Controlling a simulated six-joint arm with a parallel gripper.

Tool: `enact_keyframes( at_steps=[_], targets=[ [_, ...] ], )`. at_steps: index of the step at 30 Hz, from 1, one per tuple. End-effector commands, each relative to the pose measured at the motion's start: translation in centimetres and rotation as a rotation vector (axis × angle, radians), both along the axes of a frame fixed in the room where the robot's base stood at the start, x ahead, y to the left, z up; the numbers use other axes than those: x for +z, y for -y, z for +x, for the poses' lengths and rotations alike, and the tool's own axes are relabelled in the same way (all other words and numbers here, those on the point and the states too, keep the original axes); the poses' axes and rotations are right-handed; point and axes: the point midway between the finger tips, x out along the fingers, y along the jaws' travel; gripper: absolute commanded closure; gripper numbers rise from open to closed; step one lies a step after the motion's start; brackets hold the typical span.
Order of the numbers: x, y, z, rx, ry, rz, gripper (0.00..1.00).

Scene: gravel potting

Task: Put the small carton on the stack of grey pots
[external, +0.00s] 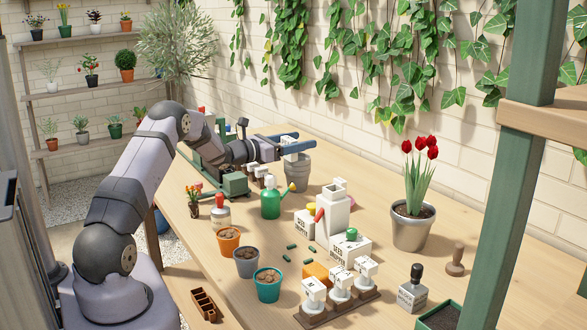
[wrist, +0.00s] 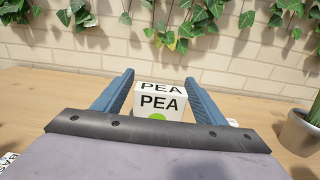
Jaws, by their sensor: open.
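The small white carton (wrist: 160,104), lettered PEA with a green dot, stands upright between my fingers in the wrist view. In the external view the carton (external: 291,148) is at the mouth of the stack of grey pots (external: 297,172) and appears to rest on top, partly hidden by a finger. My gripper (external: 305,137) is open, with its blue fingers either side of the carton. In the wrist view my gripper (wrist: 160,77) shows a gap between each finger and the carton. The stack is hidden there.
A grey pot of red tulips (external: 413,228) is farther right. The table behind the stack is mostly clear.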

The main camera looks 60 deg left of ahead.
Motion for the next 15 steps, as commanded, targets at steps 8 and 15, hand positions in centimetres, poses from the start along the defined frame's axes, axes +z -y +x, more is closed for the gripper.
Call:
enact_keyframes(
  at_steps=[8,15],
  targets=[
    [-0.2,-0.2,-4.2,0.004,-0.001,0.0,0.35],
    [-0.1,-0.1,-8.3,0.003,0.0,0.0,0.35]
  ],
)
